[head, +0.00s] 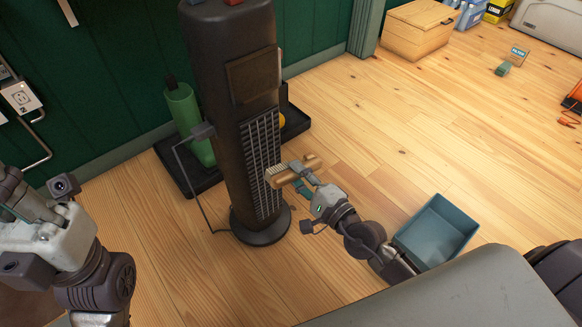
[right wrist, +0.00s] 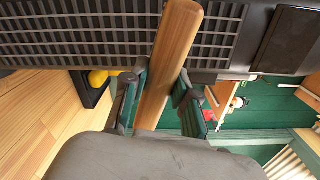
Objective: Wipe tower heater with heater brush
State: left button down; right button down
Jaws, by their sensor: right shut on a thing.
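The dark tower heater (head: 225,50) stands upright on the wood floor in the head view, on a round base. Its grille (right wrist: 80,40) fills the top of the right wrist view. My right gripper (head: 303,178) is shut on the wooden heater brush (head: 290,172), with a finger on each side of its handle (right wrist: 172,62). The brush's pale bristles face the lower grille and appear to touch it; the exact contact is hard to tell.
A green bottle (head: 185,120) stands on a black tray (head: 178,178) behind the heater. A cable hangs at the heater's left side. A blue-grey bin (head: 436,231) lies right of my right arm. A wooden box (head: 417,28) is at the back. Floor between is clear.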

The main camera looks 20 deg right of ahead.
jog(key=shift+s, duration=0.25)
jog(key=shift+v, duration=1.35)
